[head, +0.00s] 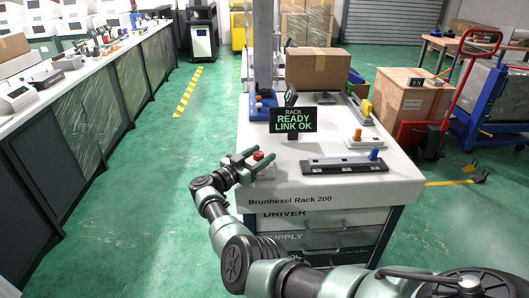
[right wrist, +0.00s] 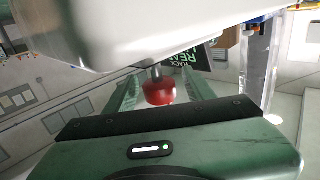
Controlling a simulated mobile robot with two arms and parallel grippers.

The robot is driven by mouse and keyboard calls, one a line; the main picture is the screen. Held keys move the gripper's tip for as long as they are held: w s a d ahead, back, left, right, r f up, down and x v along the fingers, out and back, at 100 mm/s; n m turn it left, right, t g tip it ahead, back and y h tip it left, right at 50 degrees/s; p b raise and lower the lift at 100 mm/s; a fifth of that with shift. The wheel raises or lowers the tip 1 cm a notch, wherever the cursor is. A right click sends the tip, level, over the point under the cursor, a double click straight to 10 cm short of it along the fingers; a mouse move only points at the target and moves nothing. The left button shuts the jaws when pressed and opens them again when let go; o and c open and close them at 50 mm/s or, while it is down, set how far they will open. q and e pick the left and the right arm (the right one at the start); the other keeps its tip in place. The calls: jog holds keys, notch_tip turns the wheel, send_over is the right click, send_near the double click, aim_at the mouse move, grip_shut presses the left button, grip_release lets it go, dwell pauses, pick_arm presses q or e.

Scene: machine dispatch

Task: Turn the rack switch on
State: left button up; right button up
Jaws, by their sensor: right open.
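A small red knob (head: 258,155) stands on a pale base at the near left corner of the white-topped cabinet labelled "Brunhexel Rack 200" (head: 310,190). My right gripper (head: 256,161) is open at this corner, its fingers pointing toward the knob. In the right wrist view the red knob (right wrist: 159,93) shows between the two green fingers (right wrist: 160,88), with no clear contact. A black sign (head: 293,120) behind it reads "RACK READY LINK OK". No label marks any control as the rack switch. My left gripper is not in view.
A dark bar-shaped device (head: 330,165) with a blue knob (head: 374,154) lies right of the red knob. A white device with an orange knob (head: 357,134) and a cardboard box (head: 318,70) are behind. Open green floor (head: 170,200) lies left of the cabinet.

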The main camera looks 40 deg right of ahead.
aim_at(255, 158)
jog(key=v, duration=0.5)
jog(key=shift+a, duration=0.4)
jog(key=shift+s, duration=0.1)
